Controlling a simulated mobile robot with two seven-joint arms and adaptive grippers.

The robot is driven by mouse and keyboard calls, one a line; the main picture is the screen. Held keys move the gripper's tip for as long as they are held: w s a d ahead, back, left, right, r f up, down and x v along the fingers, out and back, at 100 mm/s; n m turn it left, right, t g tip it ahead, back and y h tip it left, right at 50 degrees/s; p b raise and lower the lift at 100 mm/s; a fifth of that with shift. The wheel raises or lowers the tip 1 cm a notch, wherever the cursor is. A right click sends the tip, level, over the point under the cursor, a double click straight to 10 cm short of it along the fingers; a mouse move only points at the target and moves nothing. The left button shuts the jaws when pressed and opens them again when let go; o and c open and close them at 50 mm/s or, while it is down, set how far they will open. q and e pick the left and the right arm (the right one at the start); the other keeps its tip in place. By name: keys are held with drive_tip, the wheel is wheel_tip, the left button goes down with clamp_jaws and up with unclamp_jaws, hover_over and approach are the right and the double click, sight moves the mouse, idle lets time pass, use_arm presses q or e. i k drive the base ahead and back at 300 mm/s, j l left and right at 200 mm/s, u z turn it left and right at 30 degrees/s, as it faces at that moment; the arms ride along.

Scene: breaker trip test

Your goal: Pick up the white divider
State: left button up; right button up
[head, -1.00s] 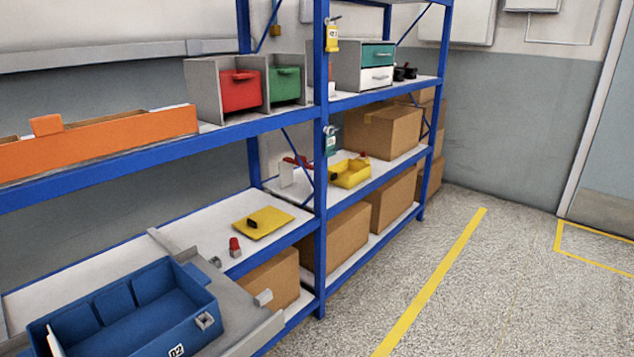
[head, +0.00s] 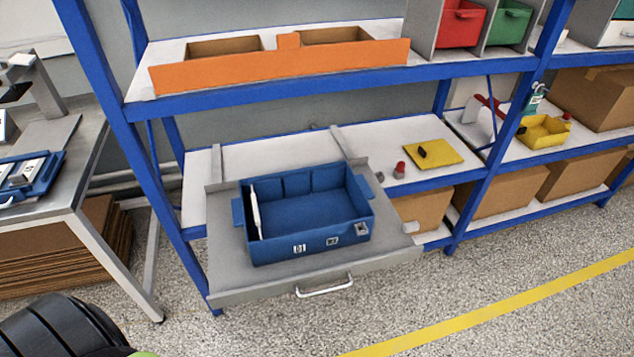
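The white divider (head: 256,211) is a thin white panel standing on edge inside the blue bin (head: 310,245), near its left end. It looks roughly upright, with its upper edge near the bin's rim. The bin sits on a grey pull-out tray (head: 225,270) with a handle at its front. The bin floor to the right of the divider looks empty; the narrow space left of it is mostly hidden. Neither of my grippers is in view.
The upper shelf with an orange-fronted box (head: 285,68) overhangs behind the bin. A blue post (head: 112,125) rises at the left, beside a grey workbench (head: 62,190). A yellow plate (head: 433,153) lies to the right. Speckled floor in front is open.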

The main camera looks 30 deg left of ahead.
sight(258, 222)
drive_tip(key=u, duration=0.9)
drive_tip(key=i+j, duration=0.1)
drive_tip(key=j, duration=0.25)
drive_tip(key=i+j, duration=0.15)
drive_tip(key=j, duration=0.2)
